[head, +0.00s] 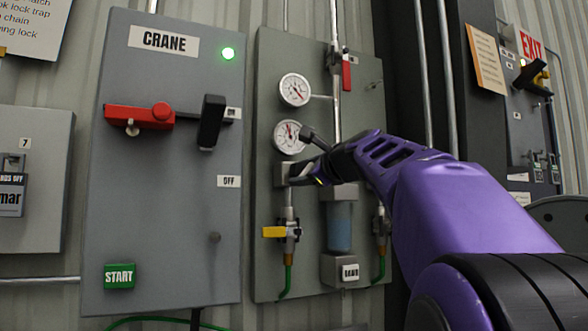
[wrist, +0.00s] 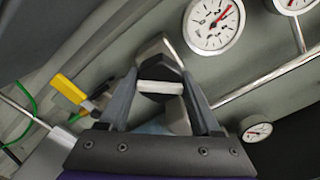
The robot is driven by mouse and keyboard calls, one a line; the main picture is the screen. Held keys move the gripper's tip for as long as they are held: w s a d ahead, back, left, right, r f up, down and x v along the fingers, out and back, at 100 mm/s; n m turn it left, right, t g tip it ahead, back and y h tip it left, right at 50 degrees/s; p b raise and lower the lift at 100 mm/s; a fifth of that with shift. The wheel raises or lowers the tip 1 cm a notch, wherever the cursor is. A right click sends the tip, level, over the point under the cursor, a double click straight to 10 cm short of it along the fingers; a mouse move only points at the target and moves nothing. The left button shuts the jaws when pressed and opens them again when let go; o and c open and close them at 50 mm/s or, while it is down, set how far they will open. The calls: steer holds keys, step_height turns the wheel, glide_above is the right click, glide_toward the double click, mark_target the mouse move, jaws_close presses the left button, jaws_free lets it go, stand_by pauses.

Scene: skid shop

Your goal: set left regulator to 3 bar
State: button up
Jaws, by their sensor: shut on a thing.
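The left regulator (head: 281,174) is a grey block on the grey panel, above a yellow-handled valve (head: 273,232). My gripper (head: 312,170) is at its front and hides its knob in the head view. In the wrist view my gripper (wrist: 162,100) has its two fingers on either side of a dark knob with a pale bar (wrist: 160,87), and is shut on it. The white round gauge (head: 290,136) sits just above the regulator. It shows large in the wrist view (wrist: 214,22) with a red needle; I cannot read its value.
A second gauge (head: 295,89) and a red-handled valve (head: 347,73) are higher on the panel. A bowl filter (head: 339,225) hangs right of the regulator. The crane box (head: 170,200) stands close on the left. A green hose (head: 285,280) runs below.

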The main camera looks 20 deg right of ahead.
steer(key=shift+r+m+p, duration=0.1)
steer(key=shift+m+p, duration=0.8)
steer(key=shift+m, duration=1)
steer(key=o, duration=1.4)
